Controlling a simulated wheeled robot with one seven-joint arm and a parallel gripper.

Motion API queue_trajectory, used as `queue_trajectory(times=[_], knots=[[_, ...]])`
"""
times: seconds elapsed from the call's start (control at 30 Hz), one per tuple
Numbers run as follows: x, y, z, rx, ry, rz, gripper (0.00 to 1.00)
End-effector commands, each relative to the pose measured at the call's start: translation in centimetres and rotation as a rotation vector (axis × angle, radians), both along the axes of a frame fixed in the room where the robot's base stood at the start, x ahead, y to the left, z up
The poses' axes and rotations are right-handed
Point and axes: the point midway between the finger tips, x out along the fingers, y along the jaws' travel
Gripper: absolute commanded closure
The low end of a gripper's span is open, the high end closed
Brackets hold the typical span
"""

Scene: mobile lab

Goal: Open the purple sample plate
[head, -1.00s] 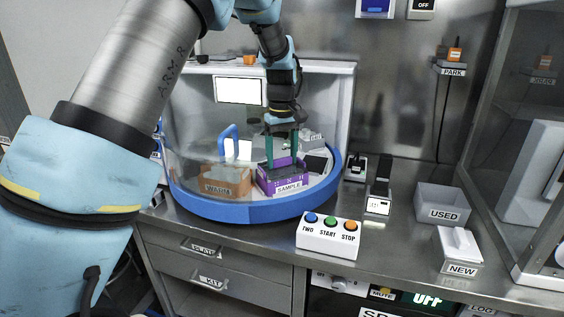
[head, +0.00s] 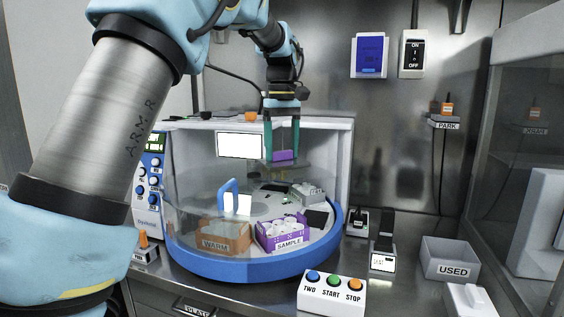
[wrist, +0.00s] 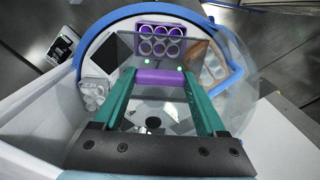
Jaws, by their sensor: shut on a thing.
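The purple sample plate (head: 284,245), labelled SAMPLE, sits inside the round blue-rimmed machine. Its top is uncovered and white wells show; in the wrist view its wells (wrist: 160,40) show beyond the fingertips. My gripper (head: 283,156) is above it, with teal fingers shut on a purple handle (head: 284,156). The handle belongs to a clear lid, whose see-through sheet (wrist: 143,50) shows in the wrist view. The lid is raised well above the plate and apart from it.
An orange WARM block (head: 222,239) sits left of the plate, a grey block (head: 307,194) behind it. The clear curved cover with a blue handle (head: 229,197) stands at front left. A button box (head: 332,294) and USED bin (head: 450,260) stand on the counter.

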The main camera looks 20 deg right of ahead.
Motion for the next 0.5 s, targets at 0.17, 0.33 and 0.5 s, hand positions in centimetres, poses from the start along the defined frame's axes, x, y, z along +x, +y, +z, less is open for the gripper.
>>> queue_trajectory(times=[0.17, 0.33, 0.5], knots=[[-0.01, 0.0, 0.14, 0.0, 0.0, 0.0, 0.79], [-0.01, -0.01, 0.14, 0.0, 0.0, 0.0, 0.79], [-0.01, -0.01, 0.61, 0.0, 0.0, 0.0, 0.79]])
